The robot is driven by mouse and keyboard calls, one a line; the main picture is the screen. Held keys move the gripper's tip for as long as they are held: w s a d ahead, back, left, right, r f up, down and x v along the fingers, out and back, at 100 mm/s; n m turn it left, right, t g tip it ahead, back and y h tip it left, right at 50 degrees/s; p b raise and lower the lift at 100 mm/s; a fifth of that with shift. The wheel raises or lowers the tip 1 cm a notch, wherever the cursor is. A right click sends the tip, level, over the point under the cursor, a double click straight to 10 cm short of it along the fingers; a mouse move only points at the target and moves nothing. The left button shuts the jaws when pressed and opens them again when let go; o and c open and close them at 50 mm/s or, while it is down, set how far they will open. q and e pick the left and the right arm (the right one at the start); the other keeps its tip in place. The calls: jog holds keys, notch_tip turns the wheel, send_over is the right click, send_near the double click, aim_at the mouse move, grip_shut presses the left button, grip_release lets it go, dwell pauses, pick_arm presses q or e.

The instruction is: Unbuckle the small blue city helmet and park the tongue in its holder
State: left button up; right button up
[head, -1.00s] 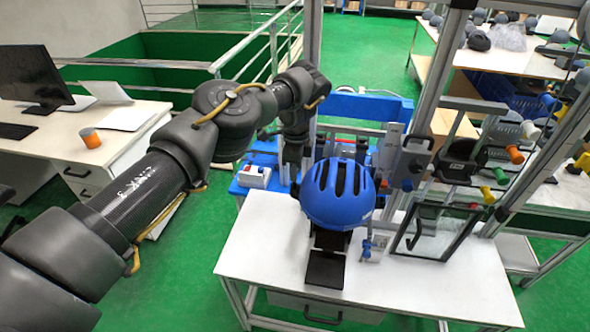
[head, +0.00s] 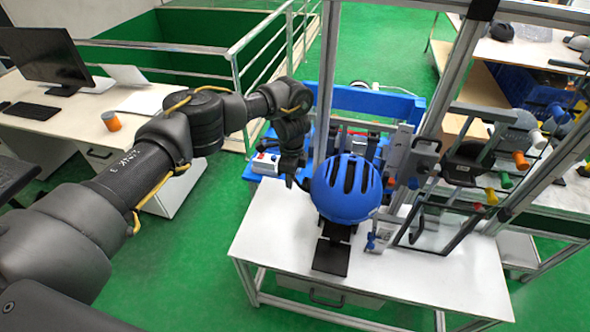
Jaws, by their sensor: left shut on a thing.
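The small blue city helmet (head: 346,189) with dark vents sits on a black stand (head: 331,256) on the white table. My left gripper (head: 296,182) points down close to the helmet's left side. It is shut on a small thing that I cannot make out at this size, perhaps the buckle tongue. The straps and buckle are hidden under the shell. A small blue and grey fixture (head: 378,238) stands just right of the stand; I cannot tell whether it is the tongue's holder. My right gripper is not in view.
The white table (head: 420,292) is clear at the front. A metal frame post (head: 327,80) rises behind the helmet. A glass-panelled frame (head: 438,228) and coloured knobs stand at the right. A white and red box (head: 265,163) lies behind my left gripper.

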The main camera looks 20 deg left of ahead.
pick_arm(q)
jog(key=s+f+p, duration=0.1)
jog(key=s+f, duration=0.5)
jog(key=s, duration=0.3)
jog(key=shift+d, duration=0.25)
dwell(0.5)
jog(key=s+d+f, duration=0.1)
jog(key=s+d, duration=0.1)
jog(key=d, duration=0.4)
jog(key=s+d+f, duration=0.1)
jog(key=s+d, duration=0.1)
jog(key=d, duration=0.4)
jog(key=shift+s+d+f, duration=0.25)
dwell(0.4)
jog(key=d+b, duration=0.2)
jog(key=d, duration=0.6)
dwell(0.5)
jog(key=shift+w+d, duration=0.1)
